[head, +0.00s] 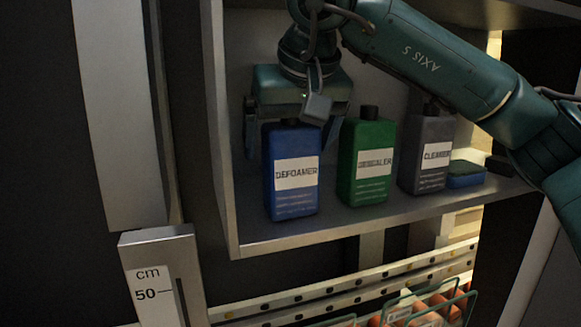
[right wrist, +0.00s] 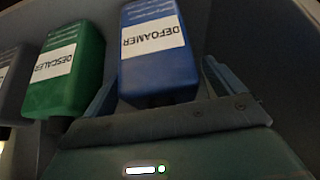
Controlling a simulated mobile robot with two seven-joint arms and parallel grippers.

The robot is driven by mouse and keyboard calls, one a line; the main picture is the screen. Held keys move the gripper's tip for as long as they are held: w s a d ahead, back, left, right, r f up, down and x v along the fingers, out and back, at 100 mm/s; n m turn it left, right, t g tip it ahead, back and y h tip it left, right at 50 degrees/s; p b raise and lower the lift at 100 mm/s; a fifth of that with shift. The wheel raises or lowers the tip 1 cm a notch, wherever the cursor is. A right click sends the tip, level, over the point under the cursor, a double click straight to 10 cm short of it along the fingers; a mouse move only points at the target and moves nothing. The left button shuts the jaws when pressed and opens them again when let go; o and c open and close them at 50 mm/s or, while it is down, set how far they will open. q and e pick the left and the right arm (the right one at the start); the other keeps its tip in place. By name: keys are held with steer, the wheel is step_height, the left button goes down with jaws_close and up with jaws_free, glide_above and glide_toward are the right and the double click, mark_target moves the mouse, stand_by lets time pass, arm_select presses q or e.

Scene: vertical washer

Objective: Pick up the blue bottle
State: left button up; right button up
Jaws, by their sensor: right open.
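The blue bottle (head: 292,190), labelled DEFOAMER, stands upright on the shelf at the left end of a row of bottles. My right gripper (head: 290,135) is open over its top, one finger left of the bottle and the other at its right near the green bottle. In the right wrist view the blue bottle (right wrist: 158,55) appears upside down, its neck end between the two open fingers (right wrist: 160,92). My left gripper is not in view.
A green DESCALER bottle (head: 366,165) stands close to the right of the blue one. A grey CLEANSER bottle (head: 427,155) and a blue sponge-like block (head: 466,175) stand further right. The shelf's left side wall (head: 220,140) is near. A wire basket (head: 430,305) is below.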

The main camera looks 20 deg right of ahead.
steer(key=shift+c, duration=0.3)
steer(key=c, duration=1.3)
steer(key=shift+r, duration=0.1)
steer(key=shift+c, duration=0.5)
